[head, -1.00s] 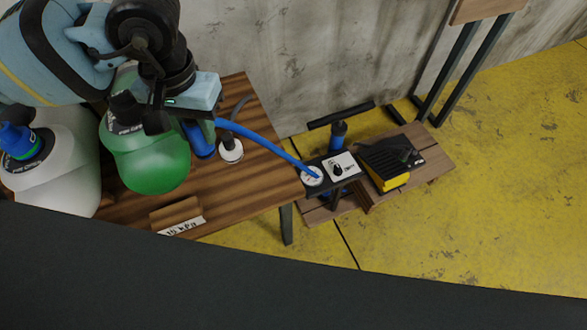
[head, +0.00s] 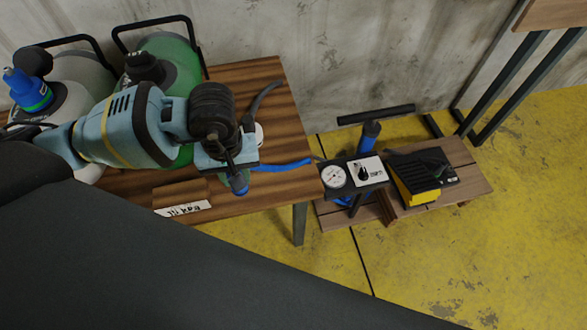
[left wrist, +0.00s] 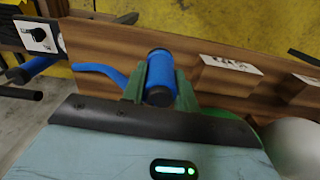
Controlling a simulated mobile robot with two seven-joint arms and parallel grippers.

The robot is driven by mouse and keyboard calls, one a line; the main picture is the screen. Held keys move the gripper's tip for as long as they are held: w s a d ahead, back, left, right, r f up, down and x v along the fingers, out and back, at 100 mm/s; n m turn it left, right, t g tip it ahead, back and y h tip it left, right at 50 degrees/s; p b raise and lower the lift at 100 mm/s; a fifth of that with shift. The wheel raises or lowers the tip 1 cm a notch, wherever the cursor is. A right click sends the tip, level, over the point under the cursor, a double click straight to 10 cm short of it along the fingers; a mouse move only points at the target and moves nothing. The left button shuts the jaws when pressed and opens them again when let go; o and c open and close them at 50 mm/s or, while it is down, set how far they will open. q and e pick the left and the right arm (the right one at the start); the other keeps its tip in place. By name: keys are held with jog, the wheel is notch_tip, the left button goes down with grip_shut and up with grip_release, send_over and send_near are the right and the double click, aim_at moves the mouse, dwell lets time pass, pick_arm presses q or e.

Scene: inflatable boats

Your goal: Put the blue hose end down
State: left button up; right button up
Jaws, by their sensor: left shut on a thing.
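My left gripper (head: 233,170) is shut on the blue hose end (head: 239,186) over the front right part of the wooden table (head: 275,95). In the left wrist view the hose end (left wrist: 160,70) is a blue cylinder with dark ends, between the two green fingers. I cannot tell whether it touches the table top. The blue hose (head: 288,165) runs right from it, past the table edge toward the pump with a round gauge (head: 334,176). My right gripper is not in view.
A green tank (head: 180,60) and a white tank (head: 75,105) with a blue fitting stand on the left. A wooden sign block (head: 180,193) is at the table's front edge. A low wooden platform (head: 470,165) holds the pump and a black-and-yellow box (head: 415,180). The table's back right is mostly clear.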

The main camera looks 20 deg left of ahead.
pick_arm(q)
jog(key=shift+s+a+f+n, duration=0.1)
jog(key=shift+a+f+n, duration=0.05)
jog(key=shift+f, duration=0.45)
jog(key=shift+s+a+f+n, duration=0.1)
jog(key=shift+f+n, duration=0.05)
jog(key=shift+f, duration=0.4)
jog(key=w+d, duration=0.2)
jog(key=w, duration=0.2)
jog(key=w+d+f, duration=0.1)
jog(key=w+d, duration=0.2)
jog(key=w, duration=0.2)
jog(key=w+d, duration=0.3)
jog(key=w, duration=0.2)
jog(key=shift+f, duration=0.3)
notch_tip(320, 180, down, 3)
jog(key=shift+f, duration=0.15)
jog(key=shift+b, duration=0.3)
jog(key=shift+f, duration=0.2)
jog(key=o, duration=1)
jog(key=shift+o, duration=0.2)
jog(key=shift+r, duration=0.15)
